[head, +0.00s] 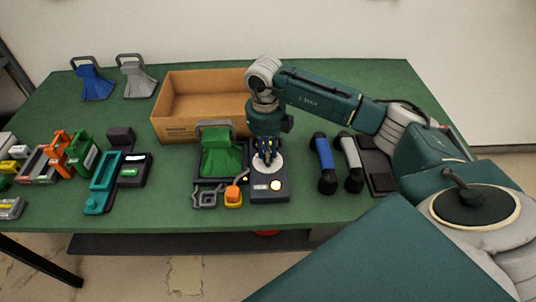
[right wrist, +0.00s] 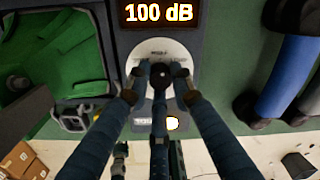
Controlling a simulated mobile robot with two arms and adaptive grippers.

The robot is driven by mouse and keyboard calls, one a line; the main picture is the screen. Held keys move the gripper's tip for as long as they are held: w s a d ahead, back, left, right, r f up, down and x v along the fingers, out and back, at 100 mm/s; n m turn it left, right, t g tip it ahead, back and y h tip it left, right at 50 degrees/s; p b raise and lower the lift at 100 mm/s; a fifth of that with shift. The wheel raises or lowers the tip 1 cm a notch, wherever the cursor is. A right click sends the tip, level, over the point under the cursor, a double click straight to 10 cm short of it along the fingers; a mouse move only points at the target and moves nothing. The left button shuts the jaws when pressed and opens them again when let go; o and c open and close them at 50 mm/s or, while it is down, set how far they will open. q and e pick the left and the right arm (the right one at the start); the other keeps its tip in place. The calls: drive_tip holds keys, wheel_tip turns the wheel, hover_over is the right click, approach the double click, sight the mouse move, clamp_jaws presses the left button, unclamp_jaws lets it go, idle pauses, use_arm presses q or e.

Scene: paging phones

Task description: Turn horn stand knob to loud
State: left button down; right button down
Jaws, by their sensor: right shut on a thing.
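The horn stand has a green horn (head: 220,153) and, to its right, a dark control box (head: 268,193) with a pale round dial plate (head: 277,161). My right gripper (head: 266,158) reaches down from above onto this dial. In the right wrist view, its fingers (right wrist: 160,88) close around the small dark knob (right wrist: 160,78) at the middle of the pale plate (right wrist: 146,50). The fingers hide much of the knob and the plate's markings. A display (right wrist: 159,13) above the dial reads "100 dB". My left gripper is in neither view.
An open cardboard box (head: 180,126) stands behind the horn stand. A blue handset (head: 324,163) and a grey handset (head: 351,163) lie to the right. A teal phone (head: 104,180) and several coloured items are at left. Blue and grey horns (head: 92,81) stand at back left.

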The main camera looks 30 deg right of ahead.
drive_tip(key=m, duration=0.3)
drive_tip(key=shift+w+r+m, duration=0.3)
drive_tip(key=shift+w, duration=0.1)
drive_tip(key=shift+d+m, duration=0.15)
drive_tip(key=shift+m, duration=1.35)
drive_tip(key=c, duration=1.5)
unclamp_jaws()
drive_tip(key=shift+c, duration=0.2)
drive_tip(key=shift+f, duration=0.2)
drive_tip(key=shift+s, duration=0.1)
wheel_tip(320, 180, up, 12)
